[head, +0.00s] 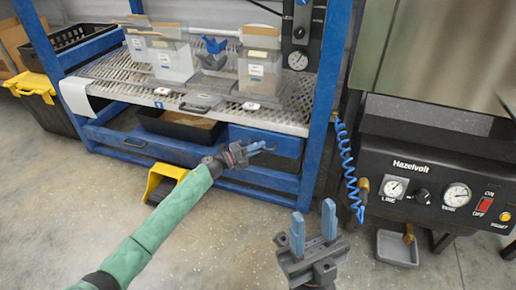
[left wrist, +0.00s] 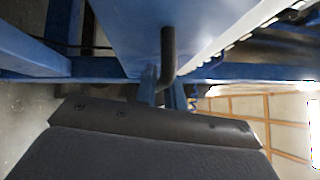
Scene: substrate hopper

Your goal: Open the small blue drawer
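The small blue drawer (head: 285,144) is under the right part of the perforated shelf and looks closed. My left gripper (head: 263,148) is in front of it, fingers pointing at its front. In the left wrist view, a black bar handle (left wrist: 168,55) stands out from the blue drawer front (left wrist: 215,25). The left gripper's blue fingers (left wrist: 162,94) are apart, with the handle's end between or just beyond them; I cannot tell if they touch it. The head view hides the handle behind the gripper. My right gripper (head: 312,228) is open and empty, at the lower middle.
A yellow step (head: 160,181) stands on the floor. A coiled blue hose (head: 347,165) and the Hazelvolt panel (head: 425,180) are right. Floor before the drawer is clear.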

